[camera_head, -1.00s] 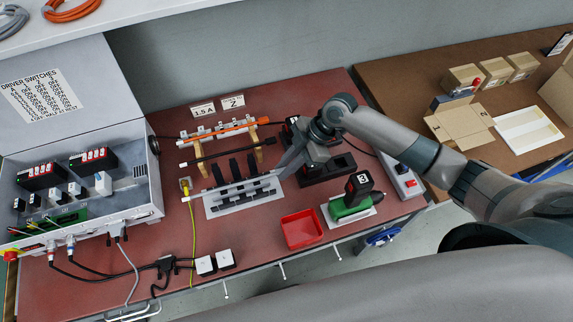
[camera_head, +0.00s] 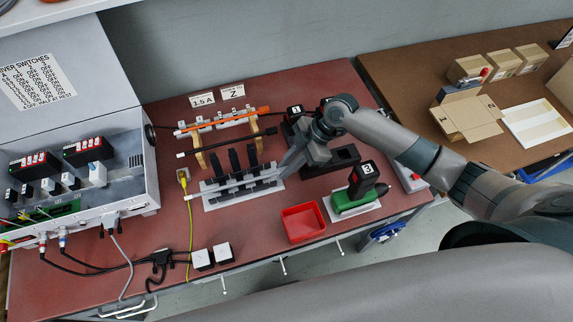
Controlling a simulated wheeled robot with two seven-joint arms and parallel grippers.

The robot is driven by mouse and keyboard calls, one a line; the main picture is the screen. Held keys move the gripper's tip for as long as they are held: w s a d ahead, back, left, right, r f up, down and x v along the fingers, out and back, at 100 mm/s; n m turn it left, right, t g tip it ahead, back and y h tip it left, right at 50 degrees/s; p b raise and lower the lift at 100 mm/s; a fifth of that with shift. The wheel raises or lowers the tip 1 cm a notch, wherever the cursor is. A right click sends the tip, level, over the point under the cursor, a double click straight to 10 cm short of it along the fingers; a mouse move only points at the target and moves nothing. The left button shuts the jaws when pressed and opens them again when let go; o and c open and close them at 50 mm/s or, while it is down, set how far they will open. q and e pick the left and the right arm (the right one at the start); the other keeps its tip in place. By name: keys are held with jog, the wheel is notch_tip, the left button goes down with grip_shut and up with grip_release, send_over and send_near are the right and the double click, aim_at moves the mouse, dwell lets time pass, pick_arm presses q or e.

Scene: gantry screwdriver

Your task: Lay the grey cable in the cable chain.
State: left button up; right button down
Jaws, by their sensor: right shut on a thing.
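The cable chain (camera_head: 216,204) is a row of dark upright links on a light grey plate, lying on the red-brown bench top. The grey cable (camera_head: 190,197) runs along the chain's length, and its pale left end sticks out past the plate. Whether it sits down between the links or just above them is too small to tell. My right gripper (camera_head: 284,171) is at the chain's right end, shut on the cable's right part, and its fingers hide that stretch. My left gripper is out of view.
Behind the chain, a rack with wooden posts (camera_head: 201,160) carries an orange cable (camera_head: 243,116) and a black cable (camera_head: 228,143). A red tray (camera_head: 303,224) and a green screwdriver (camera_head: 352,199) stand in front at right. An open switch box (camera_head: 130,190) is at left.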

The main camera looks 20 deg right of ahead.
jog(key=shift+f, duration=0.55)
jog(key=shift+b, duration=0.3)
jog(key=c, duration=1.6)
grip_release()
jog(key=shift+w+d+r, duration=0.1)
jog(key=shift+d+r, duration=0.3)
jog(key=shift+r, duration=0.15)
jog(key=b+v, duration=0.4)
jog(key=v, duration=1.2)
jog(key=shift+d, duration=0.1)
